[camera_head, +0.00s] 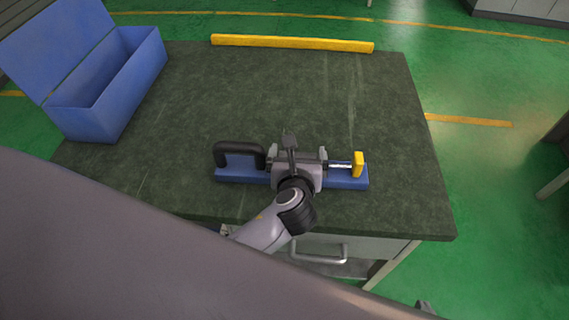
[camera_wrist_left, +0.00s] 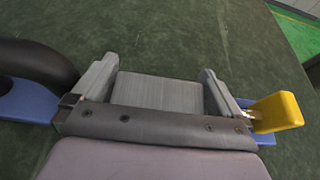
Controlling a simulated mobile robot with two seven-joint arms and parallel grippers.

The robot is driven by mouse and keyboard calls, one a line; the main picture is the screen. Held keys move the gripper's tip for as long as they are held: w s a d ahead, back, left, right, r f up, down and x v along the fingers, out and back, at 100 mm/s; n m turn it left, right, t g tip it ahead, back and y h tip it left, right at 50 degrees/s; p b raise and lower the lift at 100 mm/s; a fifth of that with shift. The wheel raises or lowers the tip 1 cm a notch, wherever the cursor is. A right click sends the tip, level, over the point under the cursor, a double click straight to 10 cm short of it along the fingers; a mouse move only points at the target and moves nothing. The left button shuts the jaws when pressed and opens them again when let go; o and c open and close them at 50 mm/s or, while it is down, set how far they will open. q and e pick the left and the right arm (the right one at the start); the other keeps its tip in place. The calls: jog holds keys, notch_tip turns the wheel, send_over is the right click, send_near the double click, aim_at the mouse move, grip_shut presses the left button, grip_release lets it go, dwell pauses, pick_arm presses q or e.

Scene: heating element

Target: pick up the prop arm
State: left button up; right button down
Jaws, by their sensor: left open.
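A fixture on a flat blue base (camera_head: 345,181) lies near the front edge of the dark table. It has a black loop handle (camera_head: 237,152) at its left, a metal rod (camera_head: 340,164) and a yellow block (camera_head: 358,163) at its right. I cannot tell which part is the prop arm. My left gripper (camera_head: 297,158) is over the middle of the fixture. In the left wrist view its open fingers stand either side of a grey ribbed block (camera_wrist_left: 158,92); contact is unclear. The black handle and yellow block lie outside the fingers. My right gripper is not in view.
An open blue box (camera_head: 118,85) stands at the table's back left. A long yellow bar (camera_head: 292,43) lies along the back edge. The dark tabletop (camera_head: 270,95) between them and the fixture is clear. A drawer handle (camera_head: 320,255) is below the front edge.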

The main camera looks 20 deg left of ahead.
pick_arm(q)
jog(key=c, duration=1)
jog(key=shift+r, duration=0.15)
jog(key=c, duration=0.3)
jog(key=shift+r, duration=0.1)
jog(key=shift+c, duration=0.2)
